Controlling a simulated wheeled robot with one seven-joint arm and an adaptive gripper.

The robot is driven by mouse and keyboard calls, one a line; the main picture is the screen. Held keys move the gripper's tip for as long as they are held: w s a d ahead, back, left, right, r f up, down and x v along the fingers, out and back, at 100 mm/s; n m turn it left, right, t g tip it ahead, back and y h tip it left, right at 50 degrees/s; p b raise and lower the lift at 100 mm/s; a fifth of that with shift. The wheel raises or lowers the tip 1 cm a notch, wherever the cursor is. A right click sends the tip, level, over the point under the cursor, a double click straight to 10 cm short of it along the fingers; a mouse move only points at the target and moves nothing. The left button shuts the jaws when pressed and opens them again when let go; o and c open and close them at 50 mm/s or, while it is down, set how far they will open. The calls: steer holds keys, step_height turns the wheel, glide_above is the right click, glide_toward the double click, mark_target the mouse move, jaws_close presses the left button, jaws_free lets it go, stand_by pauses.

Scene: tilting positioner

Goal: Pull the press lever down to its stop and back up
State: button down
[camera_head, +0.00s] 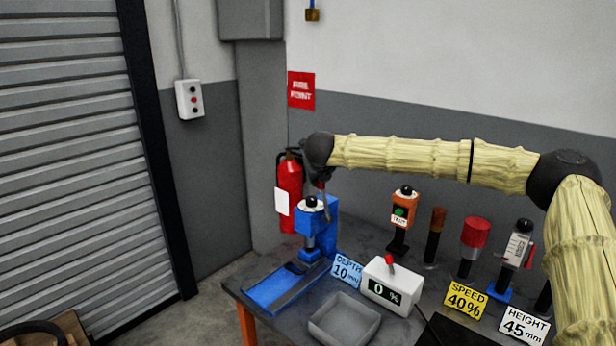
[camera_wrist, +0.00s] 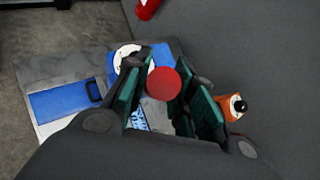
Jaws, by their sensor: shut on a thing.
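The blue press (camera_head: 318,222) stands at the left end of the workbench, with a long blue base (camera_head: 272,290) reaching toward the front. My gripper (camera_head: 322,185) is above the press head at the end of my outstretched arm. In the wrist view, my gripper (camera_wrist: 160,95) has its green-padded fingers on both sides of the red lever knob (camera_wrist: 163,84) and is shut on it. The lever shaft is mostly hidden by my fingers. The press head also shows in the wrist view (camera_wrist: 128,60), with a white round dial on it.
A depth sign (camera_head: 346,271), a percent display box (camera_head: 391,286) and a grey tray (camera_head: 344,319) are right of the press. An orange device (camera_head: 402,210) and several upright tools stand behind. A fire extinguisher (camera_head: 289,185) hangs on the wall close behind the press.

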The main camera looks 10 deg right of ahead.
steer(key=shift+d+r, duration=0.2)
steer(key=c, duration=1.6)
jaws_free()
steer(key=o, duration=0.4)
steer(key=shift+d+f, duration=0.1)
steer(key=shift+d, duration=0.05)
steer(key=shift+a, duration=0.2)
steer(key=shift+s+a, duration=0.1)
steer(key=v, duration=1.1)
steer(key=shift+s+r, duration=0.2)
steer(key=shift+r, duration=0.15)
